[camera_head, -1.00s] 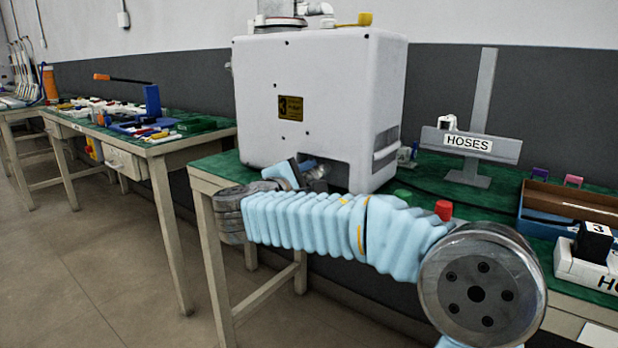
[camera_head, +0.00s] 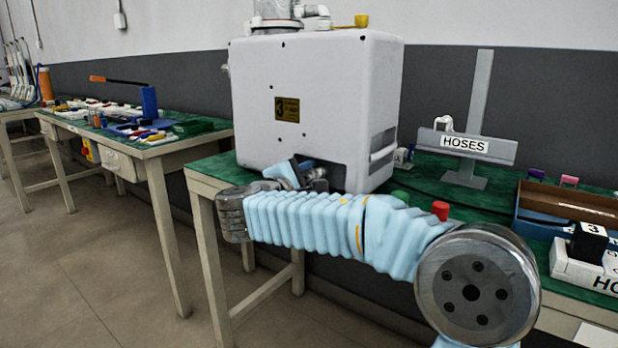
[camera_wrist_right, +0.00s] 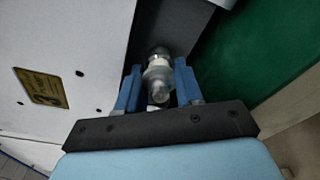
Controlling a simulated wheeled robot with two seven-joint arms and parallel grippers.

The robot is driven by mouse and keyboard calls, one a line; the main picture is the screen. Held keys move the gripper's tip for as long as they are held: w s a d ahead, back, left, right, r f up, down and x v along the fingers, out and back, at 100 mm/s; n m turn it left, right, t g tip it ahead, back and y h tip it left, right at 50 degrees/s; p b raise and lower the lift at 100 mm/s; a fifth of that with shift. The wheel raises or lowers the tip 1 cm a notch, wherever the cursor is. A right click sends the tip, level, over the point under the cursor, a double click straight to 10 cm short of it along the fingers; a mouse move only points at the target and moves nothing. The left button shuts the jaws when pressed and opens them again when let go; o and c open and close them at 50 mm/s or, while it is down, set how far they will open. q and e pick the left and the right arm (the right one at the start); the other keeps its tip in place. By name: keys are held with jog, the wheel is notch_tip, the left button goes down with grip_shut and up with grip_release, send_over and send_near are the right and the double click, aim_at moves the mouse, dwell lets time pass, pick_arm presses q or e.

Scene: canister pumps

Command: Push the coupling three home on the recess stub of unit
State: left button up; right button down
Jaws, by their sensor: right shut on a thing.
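The white unit (camera_head: 318,110) with a yellow "3" label stands on the green-topped bench; its label also shows in the right wrist view (camera_wrist_right: 42,88). A dark recess opens low in its side. My right gripper (camera_head: 312,172) reaches into the mouth of this recess. In the right wrist view its blue fingers (camera_wrist_right: 158,88) are shut on the coupling (camera_wrist_right: 159,76), a grey, translucent cylindrical piece. The coupling's far end meets a darker metallic part in the recess. Whether it is fully seated on the stub I cannot tell. My left gripper is not in view.
A "HOSES" stand (camera_head: 467,145) is right of the unit. A red cap (camera_head: 440,210) lies on the bench behind my right arm. Another cluttered bench (camera_head: 125,135) stands left.

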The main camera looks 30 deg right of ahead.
jog(key=shift+w+d, duration=0.1)
jog(key=shift+d, duration=0.1)
jog(key=c, duration=0.7)
grip_release()
jog(key=shift+o, duration=0.2)
jog(key=f+v, duration=0.1)
jog(key=v, duration=1.2)
jog(key=shift+a+r, duration=0.45)
jog(key=shift+r, duration=0.05)
jog(key=p+v, duration=0.2)
jog(key=v, duration=0.8)
jog(key=shift+w+a+f, duration=0.25)
jog(key=shift+w+f, duration=0.05)
jog(key=shift+w, duration=0.1)
